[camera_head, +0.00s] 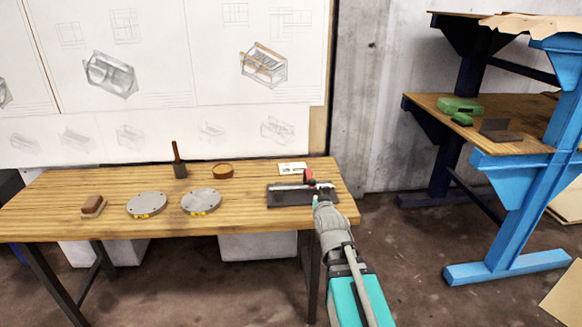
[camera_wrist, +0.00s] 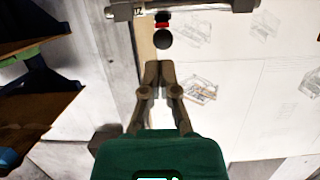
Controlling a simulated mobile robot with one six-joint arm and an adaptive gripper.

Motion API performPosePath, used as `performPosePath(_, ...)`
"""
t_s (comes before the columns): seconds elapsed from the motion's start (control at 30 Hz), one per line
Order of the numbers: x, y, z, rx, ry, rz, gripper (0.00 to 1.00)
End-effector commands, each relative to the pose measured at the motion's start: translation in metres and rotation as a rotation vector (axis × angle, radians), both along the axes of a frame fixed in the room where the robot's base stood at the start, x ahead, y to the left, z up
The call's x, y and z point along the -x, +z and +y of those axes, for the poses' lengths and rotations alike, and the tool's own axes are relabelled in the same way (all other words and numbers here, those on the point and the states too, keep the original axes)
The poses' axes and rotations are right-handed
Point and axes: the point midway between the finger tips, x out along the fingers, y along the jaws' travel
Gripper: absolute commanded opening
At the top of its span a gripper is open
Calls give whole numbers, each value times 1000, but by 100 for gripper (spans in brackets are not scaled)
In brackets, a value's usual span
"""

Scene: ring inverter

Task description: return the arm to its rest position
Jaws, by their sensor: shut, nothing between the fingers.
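My gripper (camera_wrist: 159,72) is shut with nothing between its fingers in the wrist view. Its fingertips point at a round black knob with a red part (camera_wrist: 163,38), with a visible gap between them. In the head view my arm reaches from the lower right up to the right end of the wooden workbench (camera_head: 110,190). Its end is in front of a dark grey metal fixture (camera_head: 285,196) with a red part (camera_head: 307,174) at its right. The fingers are too small to make out there.
On the bench are two grey discs (camera_head: 147,204) (camera_head: 201,200), a brush (camera_head: 92,206), a wooden-handled tool (camera_head: 178,162), a round brown tin (camera_head: 223,170) and a white card (camera_head: 292,168). A blue-framed shelf (camera_head: 520,215) stands at right. Open floor lies between bench and shelf.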

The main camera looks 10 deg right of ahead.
Motion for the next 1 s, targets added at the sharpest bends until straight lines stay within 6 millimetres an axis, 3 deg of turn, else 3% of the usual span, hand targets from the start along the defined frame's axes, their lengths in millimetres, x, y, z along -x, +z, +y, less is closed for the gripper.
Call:
performPosePath(0.17, 6, -15, 5, -6, 7, 83, 0)
performPosePath(0.37, 25, -47, 16, -18, 21, 276, 0)
performPosePath(0.7, 84, -103, 39, -34, 57, 691, 0)
performPosePath(1.0, 146, -130, 56, -41, 88, 1027, 0)
